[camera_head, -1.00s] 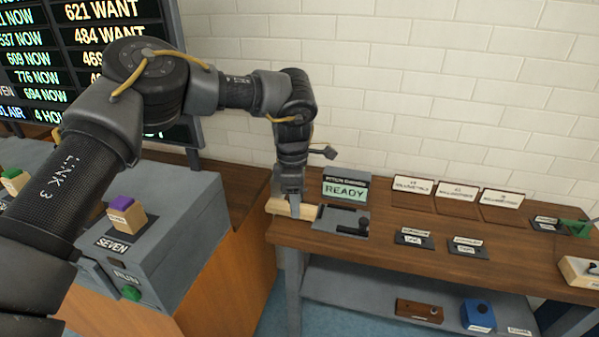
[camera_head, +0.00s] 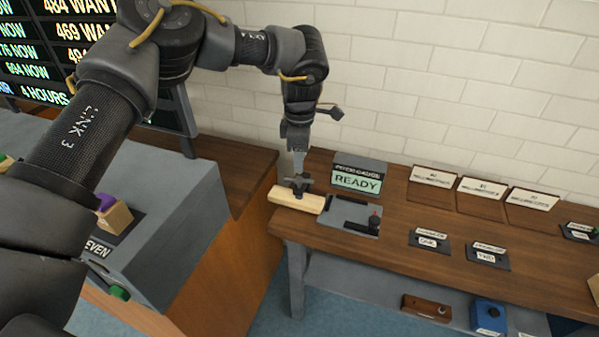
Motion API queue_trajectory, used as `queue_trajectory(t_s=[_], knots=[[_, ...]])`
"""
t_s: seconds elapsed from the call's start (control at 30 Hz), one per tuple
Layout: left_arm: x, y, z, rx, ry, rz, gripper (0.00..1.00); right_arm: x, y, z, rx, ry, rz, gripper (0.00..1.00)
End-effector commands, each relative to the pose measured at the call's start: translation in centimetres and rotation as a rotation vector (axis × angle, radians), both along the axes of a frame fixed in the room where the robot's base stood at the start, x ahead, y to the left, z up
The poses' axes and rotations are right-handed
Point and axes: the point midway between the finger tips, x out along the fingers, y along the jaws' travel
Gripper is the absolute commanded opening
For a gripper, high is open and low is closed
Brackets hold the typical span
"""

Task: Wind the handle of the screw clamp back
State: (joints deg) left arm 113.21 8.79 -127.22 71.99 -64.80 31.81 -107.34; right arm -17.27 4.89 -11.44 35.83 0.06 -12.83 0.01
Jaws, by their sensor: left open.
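A pale wooden block (camera_head: 290,199) lies at the left end of the brown workbench. A small dark cross-shaped piece (camera_head: 299,185) stands on it, which looks like the screw clamp's handle; the rest of the clamp is too small to make out. My left gripper (camera_head: 298,170) points straight down over this piece. Its jaws are open, with the tips at or just above the handle; I cannot tell whether they touch it. My right gripper is out of view.
Right of the block is a grey plate (camera_head: 335,214) with dark fittings, behind it a "READY" display (camera_head: 357,180). Labelled trays line the workbench (camera_head: 400,216). A grey cabinet (camera_head: 165,215) with a purple-topped block stands at left. A brick wall closes the back.

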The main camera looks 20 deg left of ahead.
Motion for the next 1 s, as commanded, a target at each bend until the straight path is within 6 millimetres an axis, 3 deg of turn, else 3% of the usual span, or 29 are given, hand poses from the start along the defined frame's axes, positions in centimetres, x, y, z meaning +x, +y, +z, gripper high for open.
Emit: queue_trajectory(t_s=[0.1, 0.33, 0.73, 1.0], knots=[[-0.1, 0.1, -2.2, -0.001, 0.004, 0.002, 0.41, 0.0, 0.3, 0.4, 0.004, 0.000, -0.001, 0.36], [-0.1, 0.2, -5.1, 0.000, 0.001, 0.004, 0.41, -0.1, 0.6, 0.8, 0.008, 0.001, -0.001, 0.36], [-0.1, 0.3, -6.0, -0.001, 0.000, 0.004, 0.41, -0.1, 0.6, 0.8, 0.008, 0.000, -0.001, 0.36], [-0.1, 0.3, -6.0, -0.001, 0.000, 0.004, 0.07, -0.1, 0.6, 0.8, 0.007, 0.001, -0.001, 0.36]])
